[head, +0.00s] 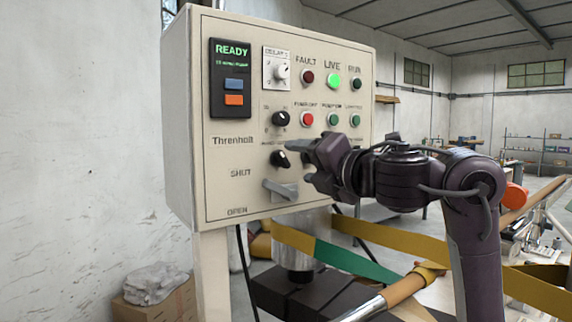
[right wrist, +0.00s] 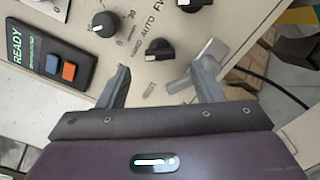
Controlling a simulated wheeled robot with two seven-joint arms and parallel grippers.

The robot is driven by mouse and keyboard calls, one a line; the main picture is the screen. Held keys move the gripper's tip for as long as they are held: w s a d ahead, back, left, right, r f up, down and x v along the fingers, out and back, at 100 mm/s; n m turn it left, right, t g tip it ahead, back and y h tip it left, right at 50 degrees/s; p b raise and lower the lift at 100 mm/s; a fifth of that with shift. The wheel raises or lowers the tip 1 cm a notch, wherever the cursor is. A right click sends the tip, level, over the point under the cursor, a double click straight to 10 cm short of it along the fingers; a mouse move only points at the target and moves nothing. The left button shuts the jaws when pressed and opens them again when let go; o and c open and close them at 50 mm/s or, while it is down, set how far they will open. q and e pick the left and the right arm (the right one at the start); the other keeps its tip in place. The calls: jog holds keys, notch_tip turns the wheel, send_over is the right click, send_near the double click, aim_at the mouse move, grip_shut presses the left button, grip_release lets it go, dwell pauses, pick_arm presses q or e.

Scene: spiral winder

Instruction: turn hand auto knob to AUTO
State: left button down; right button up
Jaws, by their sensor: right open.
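The hand auto knob (head: 279,158) is a small black rotary knob on the beige control panel, low and right of centre. In the right wrist view the knob (right wrist: 160,48) sits beside the HAND AUTO lettering, and I cannot tell exactly which word it points at. My right gripper (head: 300,163) is close in front of the panel, just right of the knob. In the right wrist view the gripper (right wrist: 160,72) is open, its fingertips spread either side of the knob's line and empty. My left gripper is not in view.
A grey lever (head: 280,190) sits just below the knob, near the right finger in the wrist view. Another black knob (head: 280,118) is above it. Push buttons and lamps, including a lit green LIVE lamp (head: 333,80), fill the panel's right side. Yellow-green bands run below.

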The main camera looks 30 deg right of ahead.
aim_at(285, 160)
jog(key=w, duration=0.4)
jog(key=w+p, duration=0.1)
jog(key=w, duration=0.1)
jog(key=shift+a, duration=0.4)
jog(key=shift+s, duration=0.1)
jog(key=c, duration=1)
